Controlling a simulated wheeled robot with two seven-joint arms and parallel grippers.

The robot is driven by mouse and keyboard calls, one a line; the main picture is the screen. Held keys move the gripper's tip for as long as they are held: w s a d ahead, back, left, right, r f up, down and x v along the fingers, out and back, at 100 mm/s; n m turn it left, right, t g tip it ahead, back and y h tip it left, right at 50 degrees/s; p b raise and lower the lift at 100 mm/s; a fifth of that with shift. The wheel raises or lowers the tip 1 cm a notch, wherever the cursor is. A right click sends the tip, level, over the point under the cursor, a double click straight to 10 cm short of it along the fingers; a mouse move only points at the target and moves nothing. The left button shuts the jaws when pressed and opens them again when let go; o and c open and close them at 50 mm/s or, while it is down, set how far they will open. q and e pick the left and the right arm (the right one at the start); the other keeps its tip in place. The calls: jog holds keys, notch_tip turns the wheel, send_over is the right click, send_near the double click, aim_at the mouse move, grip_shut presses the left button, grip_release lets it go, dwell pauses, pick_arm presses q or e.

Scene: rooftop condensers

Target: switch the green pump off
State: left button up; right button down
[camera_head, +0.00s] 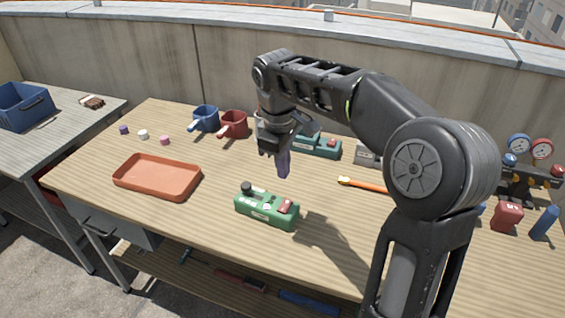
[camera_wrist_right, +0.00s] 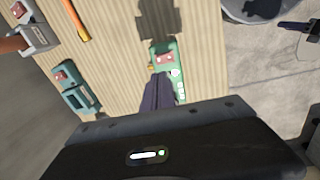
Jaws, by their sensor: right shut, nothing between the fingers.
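The green pump (camera_head: 266,208) lies on the wooden table, near its front middle. It has a black knob (camera_head: 247,188) at its left end and a red rocker switch (camera_head: 286,206) at its right end. In the right wrist view the green pump (camera_wrist_right: 168,62) shows just beyond the fingertips, with its red switch (camera_wrist_right: 164,59) in sight and its lower part hidden by the fingers. My right gripper (camera_head: 283,172) points down above and behind the pump, shut and empty, apart from it. The fingers show in the wrist view (camera_wrist_right: 157,88). My left gripper is not in view.
A teal pump (camera_head: 318,147) stands behind my right gripper, partly hidden. An orange tray (camera_head: 157,177) lies left of the green pump. An orange-handled tool (camera_head: 362,185) lies to the right. A gauge set (camera_head: 530,165) is far right.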

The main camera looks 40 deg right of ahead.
aim_at(283, 207)
jog(key=f, duration=0.6)
jog(key=d+f, duration=0.1)
jog(key=f, duration=0.2)
jog(key=shift+w+f, duration=0.3)
jog(key=shift+f, duration=0.1)
jog(key=shift+f, duration=0.1)
jog(key=shift+d+f, duration=0.2)
jog(key=shift+a, duration=0.1)
jog(key=shift+s+a+f, duration=0.1)
jog(key=shift+s+a, duration=0.2)
jog(key=shift+a, duration=0.1)
jog(key=shift+s+a, duration=0.2)
jog(key=shift+a, duration=0.2)
